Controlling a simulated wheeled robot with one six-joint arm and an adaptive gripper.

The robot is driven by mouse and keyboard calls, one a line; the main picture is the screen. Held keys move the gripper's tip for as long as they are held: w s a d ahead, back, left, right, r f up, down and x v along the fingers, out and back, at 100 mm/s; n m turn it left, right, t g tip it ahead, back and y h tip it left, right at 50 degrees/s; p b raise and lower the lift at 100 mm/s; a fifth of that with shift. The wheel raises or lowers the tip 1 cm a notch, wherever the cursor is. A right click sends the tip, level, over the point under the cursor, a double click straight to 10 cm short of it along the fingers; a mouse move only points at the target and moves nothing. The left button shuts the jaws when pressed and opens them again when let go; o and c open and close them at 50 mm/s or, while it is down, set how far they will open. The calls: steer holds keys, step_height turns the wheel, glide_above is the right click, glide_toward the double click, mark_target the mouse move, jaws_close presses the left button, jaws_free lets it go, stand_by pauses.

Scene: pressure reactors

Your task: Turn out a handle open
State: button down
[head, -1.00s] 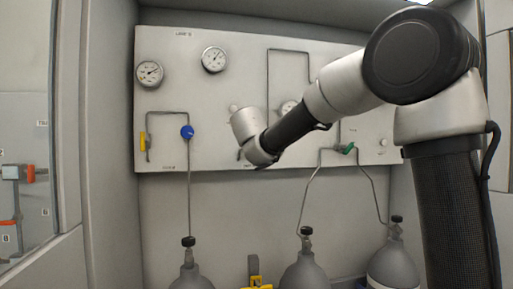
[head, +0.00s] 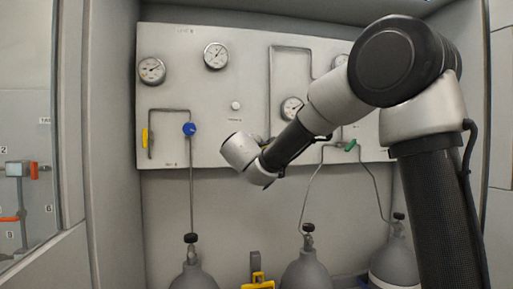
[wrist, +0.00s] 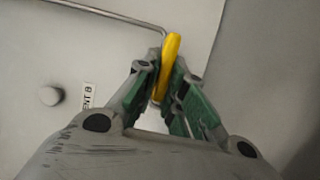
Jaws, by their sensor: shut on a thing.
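In the wrist view a yellow handle (wrist: 169,62) stands between the green-padded fingers of my gripper (wrist: 168,90). The fingers are shut on it, one on each side, and its upper end sticks out beyond them. A grey pipe runs to the handle's upper end. In the head view my wrist and forearm hide this handle and the fingers. Another yellow handle (head: 145,137) is at the panel's left, upright beside a pipe, away from my arm.
A partly hidden "ENT B" label (wrist: 88,97) and a round knob (wrist: 49,96) are left of my gripper. The panel (head: 215,90) also carries gauges, a blue valve knob (head: 189,129) and a green handle (head: 351,145). Gas cylinders (head: 305,272) stand below.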

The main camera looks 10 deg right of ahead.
steer(key=shift+f, duration=0.1)
stand_by(0.4)
steer(key=c, duration=1.5)
jaws_free()
steer(key=v, duration=1.2)
